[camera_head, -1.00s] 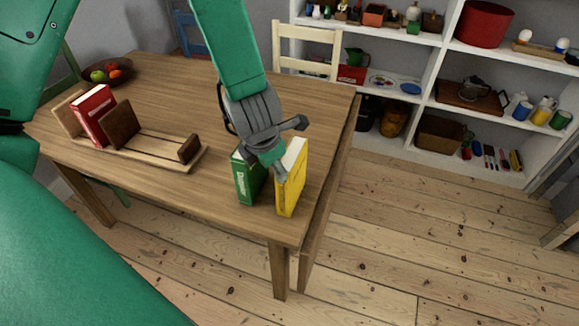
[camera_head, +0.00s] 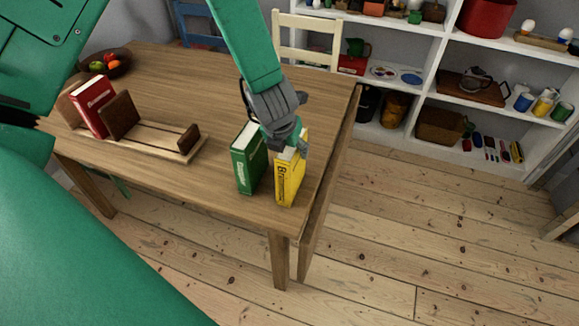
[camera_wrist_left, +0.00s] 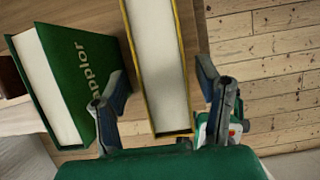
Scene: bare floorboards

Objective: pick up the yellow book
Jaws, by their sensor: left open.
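The yellow book (camera_head: 289,181) stands upright near the table's right front corner. The green book (camera_head: 249,160) stands upright to its left, a small gap apart. My left gripper (camera_head: 287,146) is open, right over the top of the yellow book and hides part of it. In the left wrist view, the open fingers (camera_wrist_left: 160,75) lie on either side of the yellow book (camera_wrist_left: 157,60), one of them in the gap beside the green book (camera_wrist_left: 70,85). I cannot tell whether the fingers touch the yellow book. My right gripper is not in view.
On the wooden table (camera_head: 190,75) stand a bookrack (camera_head: 165,143) with a red book (camera_head: 92,103) and a fruit bowl (camera_head: 107,66). A cream chair (camera_head: 307,25) is behind the table. White shelves (camera_head: 440,60) stand at the back right. Floor to the right is clear.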

